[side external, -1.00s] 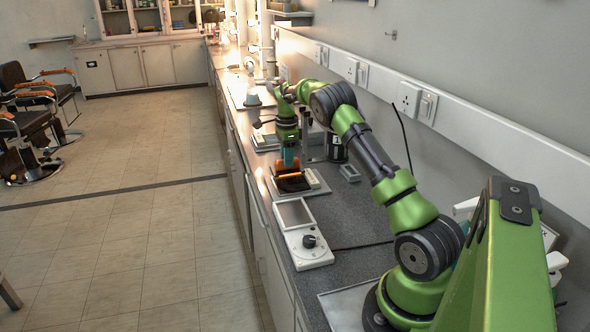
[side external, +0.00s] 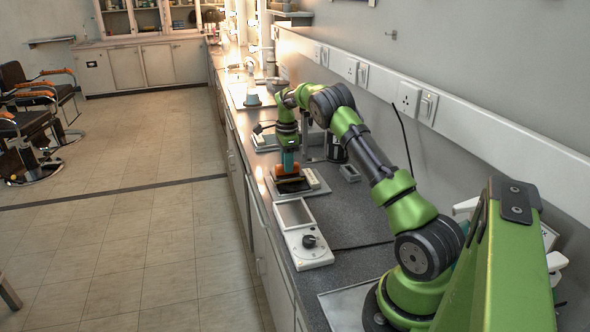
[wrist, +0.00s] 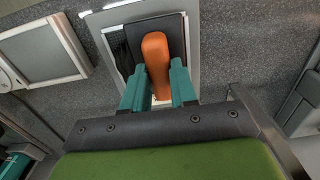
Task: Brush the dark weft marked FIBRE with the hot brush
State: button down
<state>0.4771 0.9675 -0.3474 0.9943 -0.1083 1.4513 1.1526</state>
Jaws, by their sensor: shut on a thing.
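My gripper (wrist: 158,88) has its teal fingers shut on the orange handle of a brush (wrist: 155,50). In the side view, my gripper (side external: 288,161) and the orange brush (side external: 281,171) are low over a dark patch (side external: 292,186) on a pale-framed board. In the wrist view the brush lies over a dark panel (wrist: 175,30) in a pale frame (wrist: 193,60). The brush's working face is hidden, so contact with the dark surface cannot be told. No FIBRE marking is readable.
A white box with a dark knob and a pale tray (side external: 304,236) stands nearer on the counter. A small grey dish (side external: 349,173) and a dark canister (side external: 337,150) are to the right. Another board (side external: 264,142) lies beyond. The counter's front edge is close on the left.

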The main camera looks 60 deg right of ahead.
jog(key=shift+w+a+r, duration=0.1)
jog(key=shift+w+a, duration=0.85)
jog(key=shift+w, duration=0.05)
jog(key=shift+w+a+f, duration=0.15)
jog(key=shift+w+a, duration=0.8)
jog(key=shift+a, duration=0.05)
jog(key=shift+w+a+f, duration=0.1)
jog(key=shift+w+a, duration=0.85)
jog(key=shift+a, duration=0.05)
notch_tip(320, 180, up, 3)
jog(key=shift+f, duration=0.2)
